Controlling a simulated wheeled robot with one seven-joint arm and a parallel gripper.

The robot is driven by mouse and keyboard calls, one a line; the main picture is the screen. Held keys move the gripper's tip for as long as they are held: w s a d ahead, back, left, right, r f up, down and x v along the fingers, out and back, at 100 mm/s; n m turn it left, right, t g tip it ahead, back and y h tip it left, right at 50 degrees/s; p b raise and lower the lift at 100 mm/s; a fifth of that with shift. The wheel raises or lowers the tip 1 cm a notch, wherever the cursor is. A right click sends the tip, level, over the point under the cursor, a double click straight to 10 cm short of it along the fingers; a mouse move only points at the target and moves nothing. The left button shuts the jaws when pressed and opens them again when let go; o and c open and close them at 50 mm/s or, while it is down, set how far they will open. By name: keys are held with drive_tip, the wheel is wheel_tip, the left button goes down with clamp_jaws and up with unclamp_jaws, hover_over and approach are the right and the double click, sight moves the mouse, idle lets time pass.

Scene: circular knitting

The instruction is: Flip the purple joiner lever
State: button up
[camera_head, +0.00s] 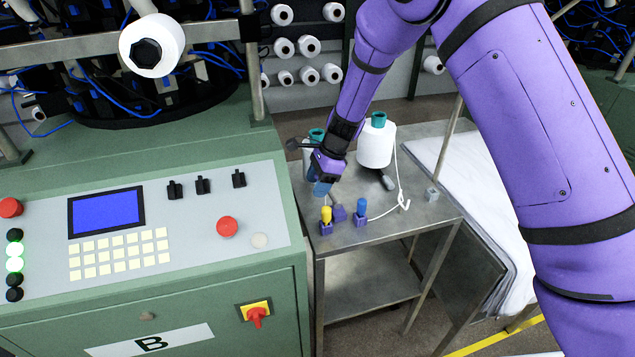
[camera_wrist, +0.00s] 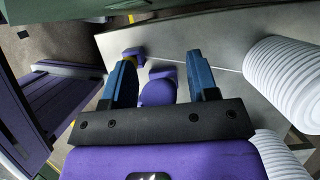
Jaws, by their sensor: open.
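The purple joiner lever (camera_head: 338,212) appears to be the small purple piece on the metal cart, between a yellow-topped purple block (camera_head: 326,220) and a blue-topped purple block (camera_head: 361,214). My gripper (camera_head: 321,189) is above the cart, just behind and left of the lever. In the wrist view, my gripper (camera_wrist: 163,65) is open, with its two blue fingers apart. A rounded purple piece (camera_wrist: 158,91), likely the lever, shows between the fingers; I cannot tell whether they touch it. The yellow-topped block (camera_wrist: 133,54) shows by the left fingertip, partly hidden.
The metal cart (camera_head: 420,214) carries a white yarn cone (camera_head: 376,146), with another partly behind my gripper. Loose white yarn (camera_head: 402,180) lies across it. A small grey cube (camera_head: 432,194) sits at right. The green machine's control panel (camera_head: 190,235) stands close on the left.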

clamp_jaws()
idle(0.3)
drive_tip(key=shift+w+d+r+g+y, duration=0.15)
drive_tip(key=shift+w+d+r+y, duration=0.05)
drive_tip(key=shift+d+y, duration=0.35)
drive_tip(key=shift+w+d+r+g+y, duration=0.15)
drive_tip(key=shift+d+r+y, duration=0.05)
drive_tip(key=shift+d+y, duration=0.3)
drive_tip(key=y, duration=0.1)
drive_tip(key=d, duration=0.1)
drive_tip(key=d+y, duration=0.1)
drive_tip(key=shift+w+d+r+g+y, duration=0.2)
drive_tip(key=shift+w+r+g+y, duration=0.1)
drive_tip(key=shift+w+g+y, duration=0.1)
drive_tip(key=shift+w+d+f+g+y, duration=0.1)
drive_tip(key=shift+w+d+g+y, duration=0.15)
drive_tip(key=shift+d+y, duration=0.55)
drive_tip(key=shift+w+d+f+g+y, duration=0.1)
drive_tip(key=shift+w+d+g+y, duration=0.1)
drive_tip(key=shift+d+y, duration=0.65)
drive_tip(key=shift+w+d+f+g+y, duration=0.15)
drive_tip(key=shift+d+g+y, duration=0.1)
drive_tip(key=shift+d+y, duration=0.55)
drive_tip(key=shift+r, duration=0.1)
